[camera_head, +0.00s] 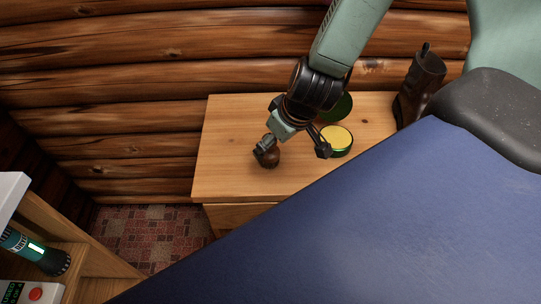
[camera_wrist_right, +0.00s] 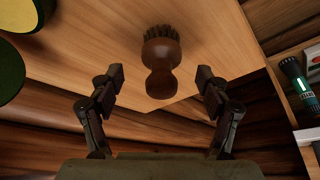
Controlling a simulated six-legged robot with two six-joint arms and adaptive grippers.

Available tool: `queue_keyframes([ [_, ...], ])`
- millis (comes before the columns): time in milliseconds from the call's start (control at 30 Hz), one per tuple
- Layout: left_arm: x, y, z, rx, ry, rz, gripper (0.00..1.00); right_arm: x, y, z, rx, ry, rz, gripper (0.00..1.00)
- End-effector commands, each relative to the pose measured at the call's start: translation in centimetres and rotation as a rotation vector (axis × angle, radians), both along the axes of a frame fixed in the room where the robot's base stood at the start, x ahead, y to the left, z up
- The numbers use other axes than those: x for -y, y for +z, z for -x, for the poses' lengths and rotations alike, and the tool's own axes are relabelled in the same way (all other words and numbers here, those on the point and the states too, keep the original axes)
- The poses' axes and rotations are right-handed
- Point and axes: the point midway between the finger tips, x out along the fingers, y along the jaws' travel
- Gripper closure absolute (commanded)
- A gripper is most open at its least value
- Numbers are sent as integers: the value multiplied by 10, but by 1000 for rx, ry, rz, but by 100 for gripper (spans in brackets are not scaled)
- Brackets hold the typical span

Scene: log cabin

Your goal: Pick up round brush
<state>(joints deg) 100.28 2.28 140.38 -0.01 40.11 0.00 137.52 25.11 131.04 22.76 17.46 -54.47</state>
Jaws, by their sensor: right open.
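The round brush (camera_head: 269,158) stands on the wooden cabinet top (camera_head: 225,150), partly hidden by my right gripper in the head view. In the right wrist view the brush (camera_wrist_right: 161,62) has a brown wooden knob handle and dark bristles, and lies ahead between the fingers. My right gripper (camera_head: 293,150) is open and empty, its fingers spread to either side of the brush. In the wrist view the fingertips of my right gripper (camera_wrist_right: 160,78) appear apart from the brush on both sides. My left gripper does not show.
An open green tin with yellow contents (camera_head: 337,138) sits right of the gripper, its dark green lid (camera_head: 338,106) behind it. A brown boot (camera_head: 420,85) stands at the cabinet's right. A blue surface (camera_head: 370,220) fills the front right. A shelf with a flashlight (camera_head: 35,250) is at left.

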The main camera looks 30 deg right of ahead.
Motion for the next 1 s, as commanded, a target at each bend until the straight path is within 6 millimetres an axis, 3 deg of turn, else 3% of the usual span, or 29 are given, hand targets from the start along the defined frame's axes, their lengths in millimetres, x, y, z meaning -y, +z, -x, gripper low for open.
queue_keyframes([
  [100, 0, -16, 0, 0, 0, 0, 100, -1, -15, -8, 1, 3, 3, 23],
  [300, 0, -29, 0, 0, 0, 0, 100, -2, -29, -13, 0, 2, 2, 23],
  [667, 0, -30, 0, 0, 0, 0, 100, -3, -30, -15, 0, 0, 0, 23],
  [1000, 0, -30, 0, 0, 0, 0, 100, -3, -30, -15, 0, 1, 0, 51],
])
